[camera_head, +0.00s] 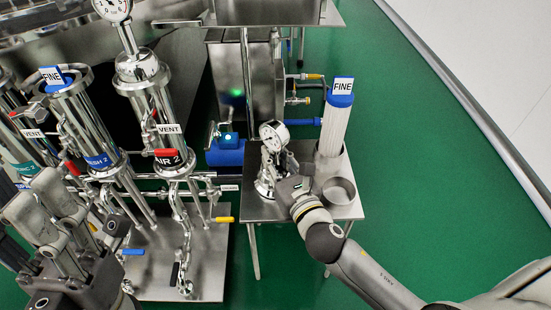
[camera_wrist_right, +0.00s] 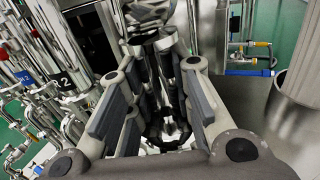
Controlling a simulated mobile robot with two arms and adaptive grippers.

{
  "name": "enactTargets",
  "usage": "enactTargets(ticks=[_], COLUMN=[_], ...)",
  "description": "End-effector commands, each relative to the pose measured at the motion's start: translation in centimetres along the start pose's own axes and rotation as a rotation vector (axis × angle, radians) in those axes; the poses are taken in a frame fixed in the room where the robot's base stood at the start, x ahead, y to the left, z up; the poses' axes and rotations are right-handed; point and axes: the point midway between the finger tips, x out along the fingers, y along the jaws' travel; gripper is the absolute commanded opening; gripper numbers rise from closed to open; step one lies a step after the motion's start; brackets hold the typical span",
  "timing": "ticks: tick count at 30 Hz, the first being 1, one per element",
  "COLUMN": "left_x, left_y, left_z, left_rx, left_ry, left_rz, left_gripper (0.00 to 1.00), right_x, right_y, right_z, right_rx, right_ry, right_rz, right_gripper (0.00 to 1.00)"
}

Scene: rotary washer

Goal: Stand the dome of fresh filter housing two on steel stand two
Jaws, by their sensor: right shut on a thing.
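The dome (camera_head: 268,172) is shiny metal with a round white gauge (camera_head: 273,135) on top. It is upright at the left part of a small steel stand (camera_head: 292,212). I cannot tell if its base touches the top. My right gripper (camera_head: 290,187) is shut on it from the front right. In the right wrist view, shiny metal of the dome (camera_wrist_right: 165,95) shows between the gripper's fingers (camera_wrist_right: 160,110). Fresh filter housing two (camera_head: 87,120), with a blue label, stands at the left without a dome; a FINE cartridge top shows. My left gripper (camera_head: 50,210) is open and empty at lower left.
A white FINE cartridge (camera_head: 334,125) with a blue cap stands at the stand's back right. A steel cup (camera_head: 338,190) is at its front right. The AIR 2 housing (camera_head: 148,95), pipes and valves fill the left. Green floor (camera_head: 420,150) is clear at right.

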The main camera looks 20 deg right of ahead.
Motion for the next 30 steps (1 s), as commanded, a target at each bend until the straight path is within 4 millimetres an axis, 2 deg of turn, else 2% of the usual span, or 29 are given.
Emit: enactTargets(ticks=[15, 16, 21, 30], left_x=[-0.17, -0.15, -0.14, -0.09], left_y=[-0.01, -0.01, -0.01, 0.01], left_z=[0.14, 0.15, 0.15, 0.15], left_rx=[0.001, 0.001, 0.001, 0.001], left_ry=[0.003, 0.004, 0.003, 0.003], left_rz=[0.002, 0.003, 0.003, 0.003], left_gripper=[0.38, 0.38, 0.38, 0.38], right_x=[0.04, 0.0, -0.01, -0.01], right_y=[0.02, 0.01, 0.01, 0.01], right_z=[-0.08, -0.51, -0.46, -0.36], right_rx=[0.0, 0.0, 0.001, 0.001], right_ry=[-0.009, 0.0, 0.0, 0.0], right_rz=[0.001, 0.0, 0.0, 0.0], right_gripper=[0.0, 0.22, 0.42, 0.42])
